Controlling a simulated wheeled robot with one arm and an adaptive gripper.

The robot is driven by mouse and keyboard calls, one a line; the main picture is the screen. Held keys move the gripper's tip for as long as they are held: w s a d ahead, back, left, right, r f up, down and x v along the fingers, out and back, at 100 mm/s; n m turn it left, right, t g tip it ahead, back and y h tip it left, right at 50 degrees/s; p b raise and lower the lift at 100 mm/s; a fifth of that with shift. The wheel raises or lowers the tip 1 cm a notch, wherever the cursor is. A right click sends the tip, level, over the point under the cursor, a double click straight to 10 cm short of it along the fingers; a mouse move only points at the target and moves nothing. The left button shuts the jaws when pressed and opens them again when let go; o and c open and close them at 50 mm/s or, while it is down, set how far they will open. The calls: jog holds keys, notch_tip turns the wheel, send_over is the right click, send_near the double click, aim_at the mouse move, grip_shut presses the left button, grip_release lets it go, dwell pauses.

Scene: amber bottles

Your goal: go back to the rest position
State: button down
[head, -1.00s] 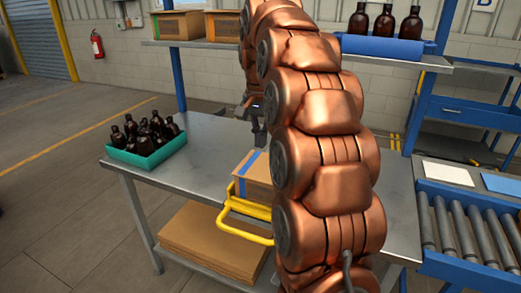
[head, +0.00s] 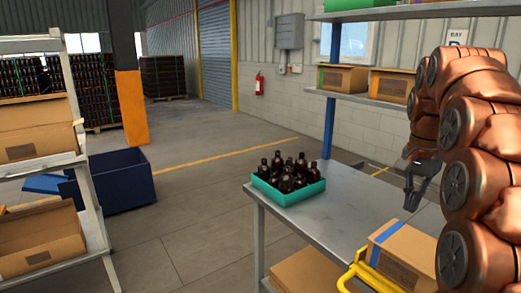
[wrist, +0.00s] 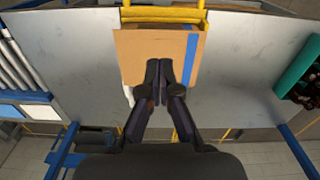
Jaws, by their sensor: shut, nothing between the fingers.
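My gripper (wrist: 159,72) is shut and empty in the wrist view, its fingertips together. In that view the fingertips overlap the cardboard box with a blue tape stripe (wrist: 134,50); how far above it they are I cannot tell. In the head view my gripper (head: 414,200) points down over the grey metal table (head: 345,205), near the right edge of the picture, behind and above the taped box (head: 412,245). My copper arm fills the right side of the head view.
A teal crate (head: 299,193) of amber bottles stands at the table's left end. A yellow handle (head: 358,270) is beside the taped box. A shelf (head: 375,98) with cardboard boxes is above the table.

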jog(key=s+a+f+n+p, duration=0.1)
jog(key=s+a+f+n, duration=0.2)
jog(key=s, duration=0.6)
jog(key=s+a+f+n+g+p, duration=0.1)
jog(key=s+a+f+n, duration=0.3)
jog(key=s+a, duration=0.5)
jog(key=s+a+f+n+p, duration=0.2)
jog(key=s+a+f+n, duration=0.2)
jog(key=s+a+f, duration=0.3)
jog(key=s, duration=0.4)
jog(key=shift+f+g+p, duration=0.3)
jog(key=shift+g, duration=0.1)
jog(key=shift+s, duration=0.1)
